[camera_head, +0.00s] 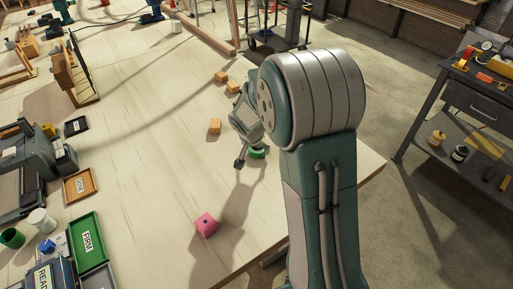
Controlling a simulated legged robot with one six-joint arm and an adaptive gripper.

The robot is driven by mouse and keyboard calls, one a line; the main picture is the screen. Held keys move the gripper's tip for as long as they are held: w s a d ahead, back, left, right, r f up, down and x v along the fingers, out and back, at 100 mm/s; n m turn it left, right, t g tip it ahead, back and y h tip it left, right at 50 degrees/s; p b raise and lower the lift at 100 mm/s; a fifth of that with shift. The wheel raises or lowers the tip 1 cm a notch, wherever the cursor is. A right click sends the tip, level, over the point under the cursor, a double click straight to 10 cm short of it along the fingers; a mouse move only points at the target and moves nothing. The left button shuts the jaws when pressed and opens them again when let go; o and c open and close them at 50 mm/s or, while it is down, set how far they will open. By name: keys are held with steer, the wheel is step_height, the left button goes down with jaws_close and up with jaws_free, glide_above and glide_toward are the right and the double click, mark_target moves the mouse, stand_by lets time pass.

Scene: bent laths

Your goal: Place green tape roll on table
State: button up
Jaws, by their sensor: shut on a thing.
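The green tape roll (257,153) shows low beside my arm, near the right edge of the pale wooden table (165,190). My gripper (247,158) is shut on the green tape roll. One dark finger shows at the roll's left side; the other is hidden. My forearm covers part of the roll. The roll is at or just above the tabletop; I cannot tell whether it touches.
A pink cube (206,225) lies in front of the gripper, and several small orange wooden blocks (215,126) lie behind it. A green tray (88,243) and an orange tray (81,186) are at the left. The table's middle is mostly clear. A dark shelf unit (452,125) stands at the right.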

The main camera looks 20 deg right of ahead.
steer(key=shift+d+f, duration=0.15)
steer(key=shift+d, duration=0.4)
steer(key=o, duration=0.9)
steer(key=shift+o, duration=0.2)
steer(key=shift+a, duration=0.25)
steer(key=shift+a, duration=0.1)
steer(key=shift+r, duration=0.5)
steer(key=v, duration=1.1)
steer(key=s+a+r+n+y, duration=0.1)
steer(key=s+a+r+n, duration=0.1)
steer(key=s, duration=0.6)
steer(key=s+a+r+n+t+y, duration=0.1)
steer(key=s+a+r+n, duration=0.1)
steer(key=s, duration=0.6)
steer(key=s+a+r+n+t+y, duration=0.1)
steer(key=s+a+r+n, duration=0.1)
steer(key=s+r+n, duration=0.2)
steer(key=s+n, duration=0.1)
steer(key=s, duration=0.2)
steer(key=shift+s+a+r, duration=0.35)
steer(key=shift+s, duration=0.05)
